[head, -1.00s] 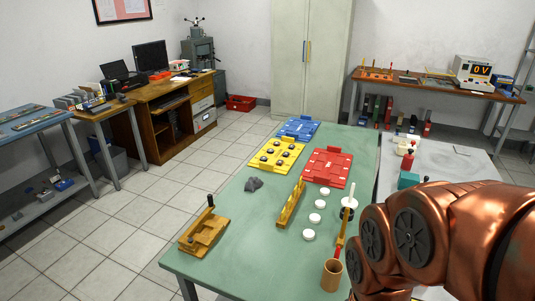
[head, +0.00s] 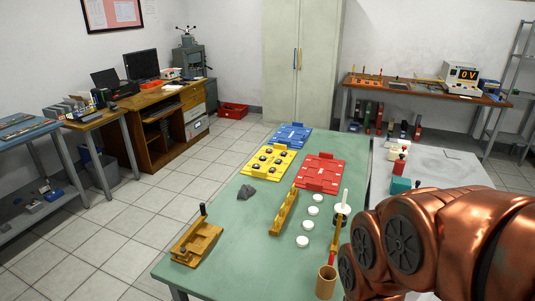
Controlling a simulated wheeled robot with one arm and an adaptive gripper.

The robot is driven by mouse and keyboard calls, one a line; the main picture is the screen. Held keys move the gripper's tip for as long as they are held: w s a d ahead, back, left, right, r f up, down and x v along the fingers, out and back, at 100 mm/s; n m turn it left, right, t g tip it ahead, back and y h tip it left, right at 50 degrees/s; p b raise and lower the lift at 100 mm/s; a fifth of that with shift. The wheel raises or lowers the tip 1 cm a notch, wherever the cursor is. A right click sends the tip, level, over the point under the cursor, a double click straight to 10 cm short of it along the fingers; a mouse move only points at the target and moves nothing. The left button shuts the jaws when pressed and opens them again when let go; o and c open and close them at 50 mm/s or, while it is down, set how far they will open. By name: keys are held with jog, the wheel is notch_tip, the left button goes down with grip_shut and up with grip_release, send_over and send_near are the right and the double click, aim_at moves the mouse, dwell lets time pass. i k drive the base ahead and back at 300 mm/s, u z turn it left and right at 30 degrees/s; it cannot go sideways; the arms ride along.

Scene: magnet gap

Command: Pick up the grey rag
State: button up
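The grey rag (head: 246,192) lies crumpled on the green table (head: 236,240), near its left edge. It is in front of the yellow board (head: 269,162) and left of the yellow slotted bar (head: 284,213). Nothing covers it. My copper-coloured arm fills the lower right of the head view, well to the right of the rag. My gripper is not in view.
A wooden clamp-like fixture (head: 196,242) stands at the table's front left. A red board (head: 320,173) and a blue board (head: 291,136) lie at the back. Several white discs (head: 307,226) and a brown cup (head: 326,283) are on the right. Table around the rag is clear.

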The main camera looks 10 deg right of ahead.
aim_at(246, 192)
jog(key=u, duration=2)
jog(key=i, duration=4)
jog(key=z, duration=3.95)
jog(key=i, duration=1)
jog(key=z, duration=0.05)
